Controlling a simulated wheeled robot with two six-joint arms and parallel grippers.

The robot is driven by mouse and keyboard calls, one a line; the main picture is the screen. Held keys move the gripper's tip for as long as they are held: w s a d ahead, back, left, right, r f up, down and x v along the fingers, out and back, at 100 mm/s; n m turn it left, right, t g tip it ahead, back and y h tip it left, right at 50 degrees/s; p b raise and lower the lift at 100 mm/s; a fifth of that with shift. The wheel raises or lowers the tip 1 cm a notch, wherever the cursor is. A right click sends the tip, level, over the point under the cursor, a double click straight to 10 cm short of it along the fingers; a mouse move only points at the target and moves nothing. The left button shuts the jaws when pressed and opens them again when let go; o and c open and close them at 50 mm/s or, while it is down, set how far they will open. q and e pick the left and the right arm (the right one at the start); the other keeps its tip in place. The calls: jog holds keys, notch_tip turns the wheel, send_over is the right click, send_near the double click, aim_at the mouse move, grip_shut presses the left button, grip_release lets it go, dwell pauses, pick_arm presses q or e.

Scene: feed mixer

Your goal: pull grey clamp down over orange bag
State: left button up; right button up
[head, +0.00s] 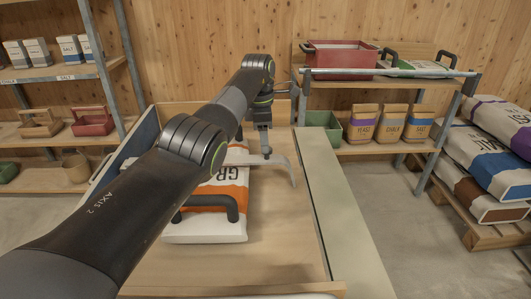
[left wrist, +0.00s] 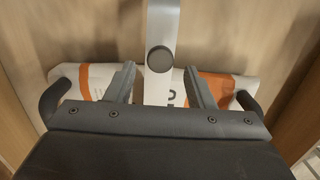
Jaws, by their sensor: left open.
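The orange and white bag (head: 232,195) lies flat on a wooden bench, with a black handle (head: 232,208) on its near end; my arm hides part of it. In the left wrist view the bag (left wrist: 235,85) shows handles at both sides. The grey clamp (head: 280,163) is a bar with a bent-down end, reaching across the bag's far part. In the left wrist view the clamp (left wrist: 158,25) runs between the fingers, with a dark round knob. My left gripper (head: 266,153) points down at the clamp, its open fingers (left wrist: 160,72) on either side. Contact is unclear. My right gripper is out of view.
A pale green strip (head: 335,190) runs along the bench's right side. A rack behind holds a red crate (head: 340,56), a green bin (head: 322,128) and small bags. Big sacks (head: 480,150) lie on a pallet at right. The bench front (head: 270,255) is clear.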

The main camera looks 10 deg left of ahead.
pick_arm(q)
notch_tip(320, 180, up, 10)
jog(key=p, duration=0.4)
jog(key=shift+a+r, duration=0.25)
jog(key=shift+a, duration=0.1)
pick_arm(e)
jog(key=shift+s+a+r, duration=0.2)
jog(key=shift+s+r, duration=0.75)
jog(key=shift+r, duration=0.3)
pick_arm(q)
jog(key=shift+s+f, duration=0.1)
jog(key=shift+s, duration=0.05)
